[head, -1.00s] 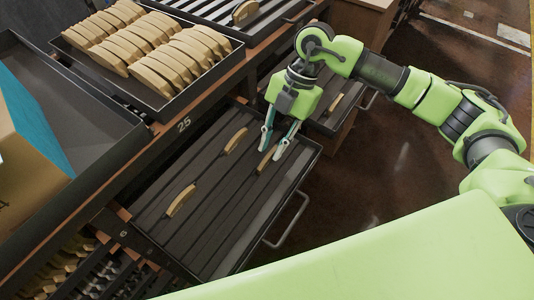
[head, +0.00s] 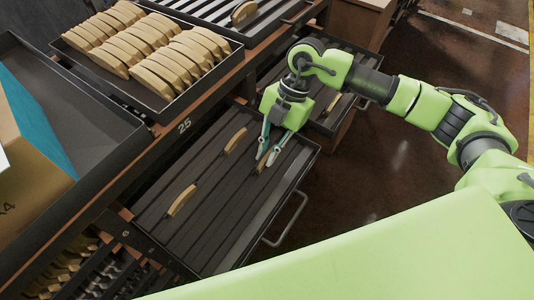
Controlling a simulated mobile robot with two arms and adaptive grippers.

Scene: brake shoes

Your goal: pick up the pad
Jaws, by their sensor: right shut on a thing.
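Three tan brake pads show in the open grooved drawer. One pad (head: 262,166) is at my right gripper (head: 267,161), whose fingers are closed around it and hide part of it. A second pad (head: 236,140) stands in a groove to the upper left of the gripper. A third pad (head: 181,201) stands further down and left. The dark drawer (head: 190,245) is pulled out below the shelf. I cannot tell whether the held pad is clear of the drawer floor. My left gripper does not show.
A black tray (head: 160,112) full of tan pads in rows sits on the shelf above. A large dark bin (head: 95,190) with a box (head: 30,170) stands at the left. The drawer's handle (head: 287,222) juts out over open floor (head: 390,190).

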